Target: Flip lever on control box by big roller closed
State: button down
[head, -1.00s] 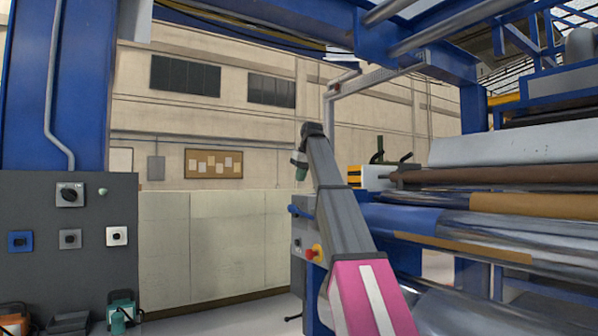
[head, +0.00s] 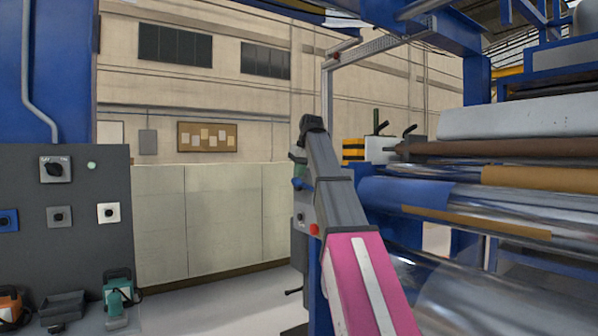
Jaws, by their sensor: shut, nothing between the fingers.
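The control box (head: 299,238) is a grey box beside the big shiny roller (head: 470,235), partly hidden behind my arm. A blue lever (head: 299,184) sticks out to the left near its top. A red button (head: 314,229) shows lower on the box. My arm reaches up and away from the bottom right, and its wrist bends down at the far end. My gripper (head: 297,158) shows only as a small part left of the arm, just above the lever in the picture. It is shut and empty. Its fingertips are hard to make out, and I cannot tell whether they touch the lever.
Pale low partitions (head: 222,215) stand behind. Blue frame beams and several rollers fill the right. Open floor (head: 215,307) lies between panel and machine.

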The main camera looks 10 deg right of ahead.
aim_at(295, 181)
jog(key=shift+a+f, duration=0.1)
jog(key=shift+s+a+f+n+t+h, duration=0.15)
jog(key=shift+a+f+t+h, duration=0.15)
jog(key=shift+h, duration=0.25)
jog(key=shift+s+a+f+n+t+h, duration=0.2)
jog(key=shift+f+h, duration=0.15)
jog(key=shift+h, duration=0.2)
jog(key=shift+s+a+f+t+h, duration=0.15)
jog(key=shift+a+f+t+h, duration=0.2)
jog(key=shift+f+h, duration=0.4)
notch_tip(295, 181, down, 9)
jog(key=a+n+t+h, duration=0.1)
jog(key=t+h, duration=0.1)
jog(key=h, duration=0.2)
jog(key=shift+s+a, duration=0.15)
jog(key=shift+s, duration=0.05)
jog(key=shift+f, duration=0.1)
